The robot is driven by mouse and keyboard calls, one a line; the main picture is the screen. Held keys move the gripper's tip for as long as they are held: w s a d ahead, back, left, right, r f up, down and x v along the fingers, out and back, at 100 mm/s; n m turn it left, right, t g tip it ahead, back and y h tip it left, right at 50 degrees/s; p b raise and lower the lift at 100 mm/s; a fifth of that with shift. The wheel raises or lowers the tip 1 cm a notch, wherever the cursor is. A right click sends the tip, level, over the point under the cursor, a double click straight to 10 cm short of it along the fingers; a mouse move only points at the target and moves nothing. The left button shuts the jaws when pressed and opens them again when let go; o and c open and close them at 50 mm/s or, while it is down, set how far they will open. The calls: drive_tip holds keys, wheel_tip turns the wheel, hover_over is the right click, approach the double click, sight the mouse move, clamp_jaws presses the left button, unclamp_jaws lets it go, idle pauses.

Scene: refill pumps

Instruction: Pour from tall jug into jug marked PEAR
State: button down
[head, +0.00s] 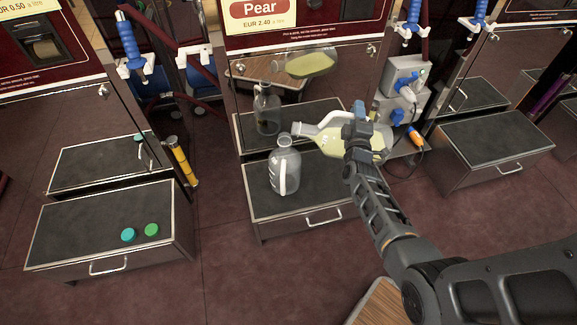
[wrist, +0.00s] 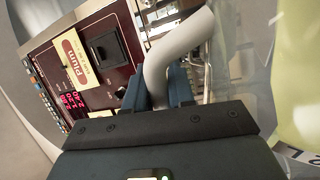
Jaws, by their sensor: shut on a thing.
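My gripper (head: 358,128) is shut on the grey handle (wrist: 180,52) of a clear jug (head: 328,136) holding pale yellow-green liquid. This jug is tipped nearly on its side, its neck pointing left. Its mouth is just above and right of the mouth of a clear upright jug (head: 284,168) with a pale handle. I cannot tell whether the mouths touch or whether liquid flows. I see no clear liquid in the upright jug, and no readable mark on it. In the wrist view the held jug's pale green body (wrist: 297,85) fills the right edge.
The upright jug stands on a dark-topped shelf (head: 262,205) below a Pear sign (head: 260,10). The mirrored panel behind reflects both jugs. A teal cap (head: 128,234) and a green cap (head: 151,230) lie on the left shelf (head: 75,230). A grey box with blue parts (head: 405,75) stands behind my gripper.

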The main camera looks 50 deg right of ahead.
drive_tip(key=shift+w+r, duration=0.1)
drive_tip(key=shift+r, duration=0.2)
drive_tip(key=shift+w+a+r+n+p, duration=0.15)
drive_tip(key=shift+r+n+p, duration=0.15)
drive_tip(key=shift+p, duration=0.2)
drive_tip(key=shift+w+a+r+n+p, duration=0.1)
drive_tip(key=shift+a+r+n+p, duration=0.1)
drive_tip(key=shift+r+p, duration=0.25)
drive_tip(key=shift+f, duration=0.1)
drive_tip(key=shift+w+a+r+p, duration=0.1)
drive_tip(key=shift+w+r+p, duration=0.15)
drive_tip(key=shift+r+p, duration=0.35)
drive_tip(key=shift+w+a+r+n+p, duration=0.1)
drive_tip(key=shift+w+n+p, duration=0.05)
drive_tip(key=shift+n+p, duration=0.3)
drive_tip(key=shift+w+a+r+n, duration=0.1)
drive_tip(key=shift+r+n, duration=0.05)
drive_tip(key=shift+n, duration=0.1)
drive_tip(key=shift+w+r+p, duration=0.1)
drive_tip(key=shift+r+p, duration=0.05)
drive_tip(key=shift+p, duration=0.3)
